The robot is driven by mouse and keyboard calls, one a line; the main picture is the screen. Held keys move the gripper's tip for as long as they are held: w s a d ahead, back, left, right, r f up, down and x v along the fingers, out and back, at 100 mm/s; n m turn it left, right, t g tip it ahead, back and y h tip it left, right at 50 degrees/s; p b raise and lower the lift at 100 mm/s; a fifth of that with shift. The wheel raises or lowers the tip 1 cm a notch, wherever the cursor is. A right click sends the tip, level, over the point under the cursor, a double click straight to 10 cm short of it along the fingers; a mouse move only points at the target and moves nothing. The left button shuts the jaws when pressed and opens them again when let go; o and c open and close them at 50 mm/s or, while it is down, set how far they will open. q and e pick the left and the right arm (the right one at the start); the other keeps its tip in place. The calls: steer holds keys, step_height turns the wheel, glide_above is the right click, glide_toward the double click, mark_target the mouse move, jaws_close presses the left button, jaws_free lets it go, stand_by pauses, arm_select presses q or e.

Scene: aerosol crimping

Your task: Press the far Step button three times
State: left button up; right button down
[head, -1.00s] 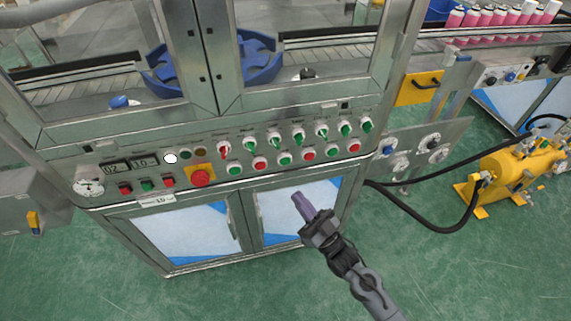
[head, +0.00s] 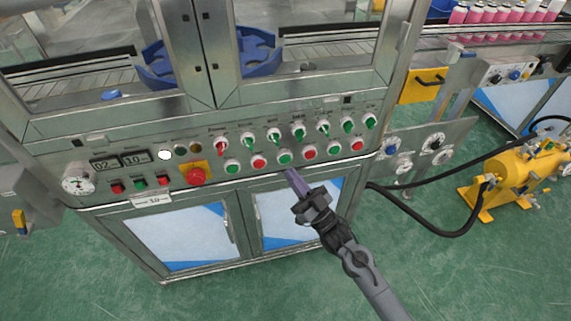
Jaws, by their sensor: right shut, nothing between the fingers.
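The metal control panel (head: 120,197) carries a lower row of alternating green and red push buttons. These include a left green button (head: 232,167), a left red button (head: 259,162), a middle green button (head: 285,158), a red button (head: 309,153), a right green button (head: 334,149) and a right red button (head: 357,145). Their labels are too small to read, so I cannot tell which is the far Step button. My right gripper (head: 292,174) is shut and empty, its tips just below the middle green button in the picture; contact is not clear. My left gripper is out of view.
Selector knobs (head: 274,135) line the panel above the buttons. A red emergency button (head: 195,175) and two displays (head: 120,162) are at left. Green floor (head: 440,275) in front is open.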

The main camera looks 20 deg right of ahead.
mark_target(285, 159)
steer(key=shift+w, duration=0.85)
steer(key=shift+d, duration=0.1)
stand_by(0.3)
stand_by(0.8)
steer(key=shift+w+b, duration=0.3)
steer(key=shift+w, duration=0.1)
stand_by(0.3)
steer(key=shift+w, duration=0.1)
stand_by(0.5)
